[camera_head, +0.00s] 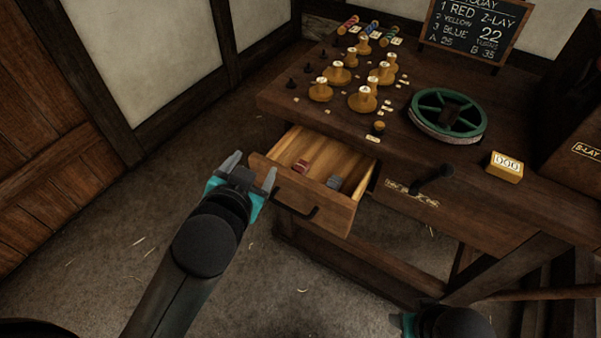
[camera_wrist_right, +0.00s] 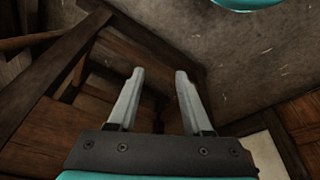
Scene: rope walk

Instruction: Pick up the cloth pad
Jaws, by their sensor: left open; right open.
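An open drawer (camera_head: 340,218) sticks out from the front of the wooden bench. Inside it lie a small grey block-like pad (camera_head: 334,183), which looks like the cloth pad, and a small red item (camera_head: 301,166) to its left. Both are too small to make out their material. My left gripper (camera_head: 251,170) is open and empty, to the left of the drawer front and apart from both items. My right gripper (camera_wrist_right: 160,74) is open and empty in the wrist view; only part of that arm shows at the bottom of the head view.
The bench top (camera_head: 305,107) holds several wooden pegs, a green-spoked wheel (camera_head: 447,113), a yellow counter box (camera_head: 505,167) and a chalkboard (camera_head: 474,27). A dark crank handle (camera_head: 432,180) sticks out at the bench front. The floor left of the bench is open.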

